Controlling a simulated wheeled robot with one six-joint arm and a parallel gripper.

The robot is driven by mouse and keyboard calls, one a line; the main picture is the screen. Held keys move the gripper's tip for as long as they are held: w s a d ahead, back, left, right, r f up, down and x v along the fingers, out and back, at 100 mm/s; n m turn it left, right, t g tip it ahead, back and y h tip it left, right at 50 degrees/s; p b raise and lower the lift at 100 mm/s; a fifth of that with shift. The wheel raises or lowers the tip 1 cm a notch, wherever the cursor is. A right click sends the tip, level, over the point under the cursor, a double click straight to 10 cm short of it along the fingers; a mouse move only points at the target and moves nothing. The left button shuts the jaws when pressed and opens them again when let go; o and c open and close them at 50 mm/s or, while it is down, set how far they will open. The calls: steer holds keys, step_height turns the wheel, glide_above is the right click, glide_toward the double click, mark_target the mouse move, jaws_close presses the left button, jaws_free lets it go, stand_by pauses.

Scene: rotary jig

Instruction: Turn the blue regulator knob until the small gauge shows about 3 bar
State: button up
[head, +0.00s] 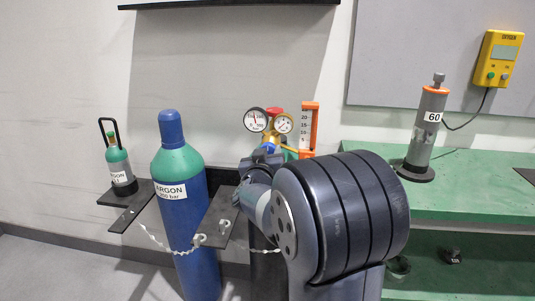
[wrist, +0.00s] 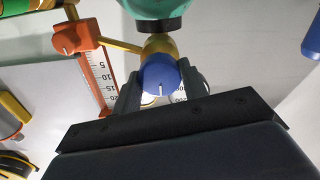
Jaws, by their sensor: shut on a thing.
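The blue regulator knob (wrist: 160,76) shows in the wrist view with a white mark pointing down the picture. My gripper (wrist: 161,88) has one finger on each side of the knob and is shut on it. The small gauge's needle is too small to read. In the wrist view the gauges are mostly hidden behind my gripper.
An orange flowmeter (head: 309,126) with a scale stands close right of the gauges; it also shows in the wrist view (wrist: 95,75). A chained blue-green argon cylinder (head: 180,215) stands left of my arm. A green bench (head: 470,180) with a grey cylinder (head: 428,130) is at right.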

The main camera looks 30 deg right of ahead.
steer(key=c, duration=0.3)
steer(key=shift+m, duration=0.3)
steer(key=m+b, duration=0.8)
steer(key=m, duration=1.1)
stand_by(0.4)
steer(key=o, duration=1)
